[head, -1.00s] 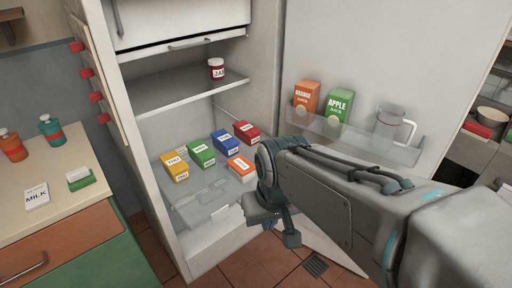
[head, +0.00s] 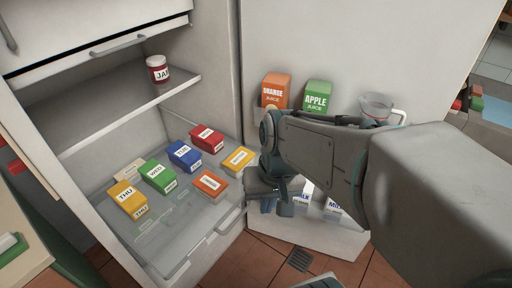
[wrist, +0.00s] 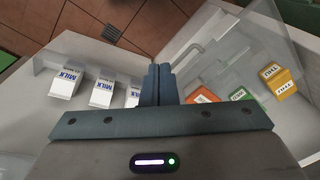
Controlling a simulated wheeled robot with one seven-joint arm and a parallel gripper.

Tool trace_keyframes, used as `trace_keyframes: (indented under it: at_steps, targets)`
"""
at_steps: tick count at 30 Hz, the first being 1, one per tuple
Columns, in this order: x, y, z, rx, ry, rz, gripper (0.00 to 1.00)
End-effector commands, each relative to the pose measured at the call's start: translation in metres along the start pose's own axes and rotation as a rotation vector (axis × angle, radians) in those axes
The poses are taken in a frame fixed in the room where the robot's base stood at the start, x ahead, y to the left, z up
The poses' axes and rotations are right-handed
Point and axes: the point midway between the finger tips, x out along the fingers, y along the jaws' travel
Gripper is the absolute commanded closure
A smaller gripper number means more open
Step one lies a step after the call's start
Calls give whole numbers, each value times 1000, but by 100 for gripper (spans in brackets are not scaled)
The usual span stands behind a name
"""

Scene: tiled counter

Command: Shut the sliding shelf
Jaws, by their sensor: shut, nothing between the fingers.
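The sliding shelf (head: 175,222) is a clear glass-like tray low in the open fridge, with a pale handle bar (head: 214,240) along its front edge. Several coloured day-labelled boxes lie on it, including a yellow THU box (head: 128,200). In the wrist view the shelf (wrist: 225,60) is at the right. My gripper (head: 277,206) is right of the shelf's front corner, in front of the fridge door's inner side. In the wrist view its fingers (wrist: 158,68) are together and empty, between the milk cartons and the shelf. How far the shelf is out is hard to tell.
The open door (head: 350,50) carries an orange juice carton (head: 277,90), an apple juice carton (head: 317,95) and a clear jug (head: 375,107). Milk cartons (wrist: 103,92) stand low in the door. A jam jar (head: 157,69) sits on the upper shelf. Tiled floor (head: 270,262) is clear in front.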

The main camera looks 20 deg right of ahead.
Motion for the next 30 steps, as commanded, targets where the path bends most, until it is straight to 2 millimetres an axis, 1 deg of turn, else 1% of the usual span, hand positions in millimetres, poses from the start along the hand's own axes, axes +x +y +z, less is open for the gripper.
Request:
trace_keyframes:
  at_steps: [1,3,6,8,11,13,17,20,23,24,27,30]
  targets:
    - [22,4,2,83,-65,-36,100]
    - [43,6,5,221,-163,-109,100]
    - [70,7,4,434,-298,-233,100]
    - [84,8,0,560,-370,-316,100]
    - [105,10,-10,765,-480,-465,100]
    - [118,14,-22,905,-544,-579,100]
    - [142,32,-48,1160,-640,-809,100]
    - [160,56,-71,1348,-685,-1001,100]
    - [178,89,-91,1518,-702,-1196,100]
    - [185,103,-97,1577,-703,-1269,100]
    - [200,136,-108,1700,-689,-1429,100]
    - [210,162,-114,1781,-669,-1545,100]
